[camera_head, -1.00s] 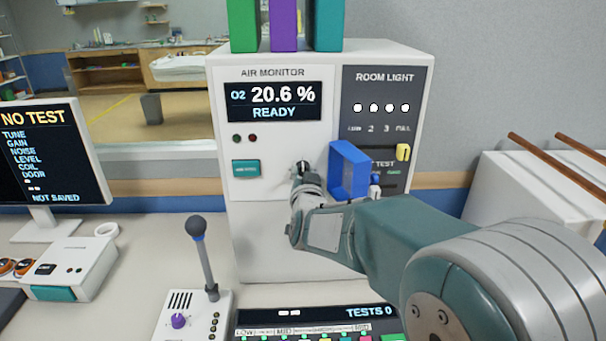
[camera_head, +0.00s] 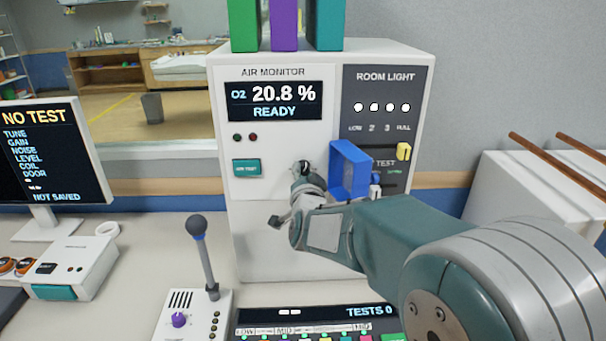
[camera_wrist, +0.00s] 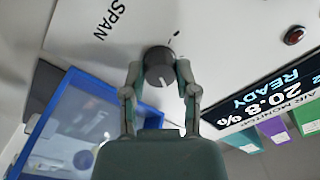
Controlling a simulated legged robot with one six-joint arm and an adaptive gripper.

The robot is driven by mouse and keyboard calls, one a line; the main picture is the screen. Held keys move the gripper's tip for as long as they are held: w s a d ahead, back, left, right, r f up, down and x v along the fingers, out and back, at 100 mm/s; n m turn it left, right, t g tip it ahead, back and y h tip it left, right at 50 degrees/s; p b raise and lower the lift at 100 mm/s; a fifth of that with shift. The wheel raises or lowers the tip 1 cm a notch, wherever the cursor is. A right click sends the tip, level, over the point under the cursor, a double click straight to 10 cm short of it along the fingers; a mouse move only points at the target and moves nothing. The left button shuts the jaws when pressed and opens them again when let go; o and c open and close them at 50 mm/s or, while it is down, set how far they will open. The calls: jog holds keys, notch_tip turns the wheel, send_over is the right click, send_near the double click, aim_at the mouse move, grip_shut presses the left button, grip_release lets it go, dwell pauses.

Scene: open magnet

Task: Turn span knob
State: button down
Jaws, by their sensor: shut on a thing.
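The span knob (camera_wrist: 159,66) is a dark grey round dial with a pale pointer line, beside the label SPAN in the wrist view. My gripper (camera_wrist: 159,80) has a finger on each side of the knob and is shut on it. In the head view my gripper (camera_head: 303,172) reaches the air monitor's (camera_head: 275,235) white front, and my wrist hides most of the knob. The air monitor's display (camera_head: 272,101) reads O2 20.8 % and READY.
A blue open frame (camera_head: 350,170) juts out close to the right of my gripper. A teal button (camera_head: 246,168) is to the left.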

jog(key=shift+m, duration=0.5)
jog(key=shift+c, duration=1.8)
grip_release()
jog(key=shift+s, duration=0.1)
jog(key=s, duration=1.1)
jog(key=shift+s+d+f, duration=0.2)
jog(key=shift+s, duration=0.15)
